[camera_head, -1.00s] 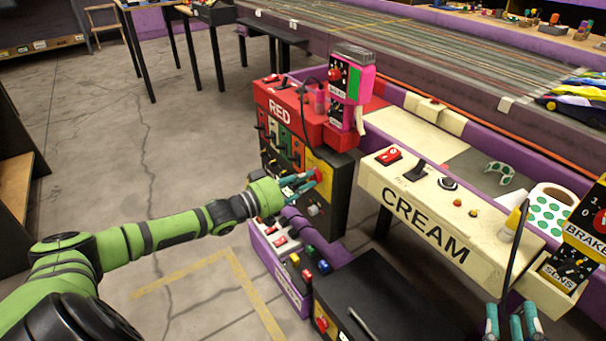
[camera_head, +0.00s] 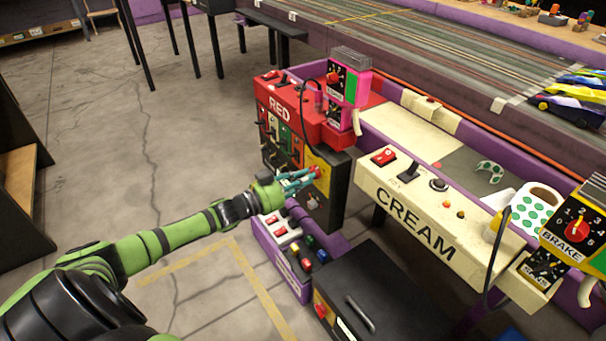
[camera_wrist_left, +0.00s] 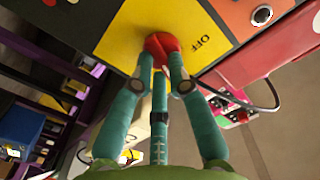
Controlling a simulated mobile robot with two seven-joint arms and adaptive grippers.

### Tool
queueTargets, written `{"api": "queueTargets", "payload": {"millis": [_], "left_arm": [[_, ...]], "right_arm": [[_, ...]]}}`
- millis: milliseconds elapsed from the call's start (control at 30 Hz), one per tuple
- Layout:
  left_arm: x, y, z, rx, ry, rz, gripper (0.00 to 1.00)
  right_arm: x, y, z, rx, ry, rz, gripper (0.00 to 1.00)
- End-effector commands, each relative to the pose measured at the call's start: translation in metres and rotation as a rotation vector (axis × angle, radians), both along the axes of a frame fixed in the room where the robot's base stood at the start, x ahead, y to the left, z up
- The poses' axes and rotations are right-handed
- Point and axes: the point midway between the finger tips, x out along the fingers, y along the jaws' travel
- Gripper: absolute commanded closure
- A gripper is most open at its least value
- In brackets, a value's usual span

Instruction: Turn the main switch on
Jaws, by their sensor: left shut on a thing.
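The main switch is a red knob (camera_head: 316,172) on a yellow plate (camera_head: 322,162) on the side of the black panel box below the red station. In the left wrist view the red knob (camera_wrist_left: 161,43) sits on the yellow plate (camera_wrist_left: 120,40), with the word OFF beside it. My left gripper (camera_head: 307,176), with teal fingers, reaches the knob from the left. Its fingertips (camera_wrist_left: 165,80) are shut on the knob from both sides in the wrist view. The fingers partly hide the knob. My right gripper does not show.
The red station (camera_head: 290,103) stands above the panel. A power strip (camera_head: 279,226) and a black box with a handle (camera_head: 370,300) lie below my left gripper. The cream station (camera_head: 420,215) is to the right. The floor (camera_head: 170,130) at left is open.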

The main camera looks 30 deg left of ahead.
Motion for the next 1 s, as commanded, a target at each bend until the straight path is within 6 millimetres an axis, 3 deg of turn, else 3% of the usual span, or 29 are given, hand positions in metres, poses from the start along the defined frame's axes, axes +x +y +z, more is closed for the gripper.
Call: {"api": "queueTargets", "payload": {"millis": [500, 1000], "left_arm": [[0.000, -0.001, -0.001, 0.332, -0.139, -0.001, 1.00], [0.000, -0.001, -0.003, 0.413, -0.171, -0.002, 1.00]], "right_arm": [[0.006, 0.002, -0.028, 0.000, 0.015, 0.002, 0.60], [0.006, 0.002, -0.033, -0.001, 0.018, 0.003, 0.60]]}}
